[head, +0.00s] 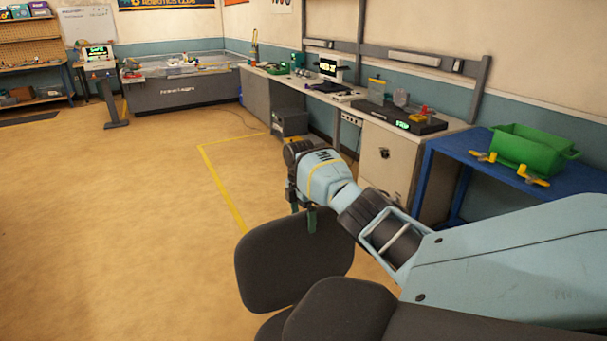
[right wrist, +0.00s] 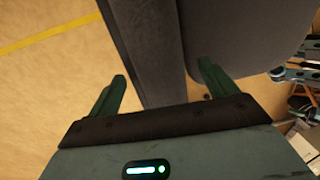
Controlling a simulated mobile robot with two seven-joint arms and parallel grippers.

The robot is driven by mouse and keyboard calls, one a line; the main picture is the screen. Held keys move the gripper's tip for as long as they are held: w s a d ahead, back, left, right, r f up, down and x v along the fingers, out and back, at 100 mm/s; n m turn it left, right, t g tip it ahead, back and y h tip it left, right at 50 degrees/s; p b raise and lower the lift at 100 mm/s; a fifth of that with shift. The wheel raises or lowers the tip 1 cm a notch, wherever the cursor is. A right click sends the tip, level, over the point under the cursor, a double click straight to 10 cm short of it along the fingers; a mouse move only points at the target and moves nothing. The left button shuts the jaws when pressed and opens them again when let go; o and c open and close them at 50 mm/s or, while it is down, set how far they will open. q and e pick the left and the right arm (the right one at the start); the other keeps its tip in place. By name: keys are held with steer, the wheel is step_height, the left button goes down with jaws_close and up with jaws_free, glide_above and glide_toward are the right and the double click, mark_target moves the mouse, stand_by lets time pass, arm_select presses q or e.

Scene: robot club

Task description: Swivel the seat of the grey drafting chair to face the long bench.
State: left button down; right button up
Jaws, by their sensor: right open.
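The grey drafting chair shows its dark backrest (head: 285,262) at the bottom centre of the head view. My right gripper (head: 309,218) is at the top edge of this backrest, fingers pointing down. In the right wrist view its two fingers (right wrist: 163,72) are apart, and a dark grey padded part of the chair (right wrist: 150,50) runs between them. A second dark surface (right wrist: 245,35) lies at the right finger. I cannot tell whether either finger touches the chair. The chair's base is hidden. My left gripper is not in view.
The long bench (head: 345,103) runs along the right wall with equipment on it. A blue table (head: 440,165) with a green bin (head: 530,150) stands at right. Yellow tape (head: 222,188) marks the floor. The floor at left is clear.

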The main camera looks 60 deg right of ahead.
steer(key=shift+w+d+r, duration=0.1)
steer(key=shift+r, duration=1.3)
steer(key=shift+w+d+r, duration=0.1)
steer(key=shift+r, duration=1.25)
steer(key=shift+a+f, duration=0.1)
steer(key=shift+a, duration=0.05)
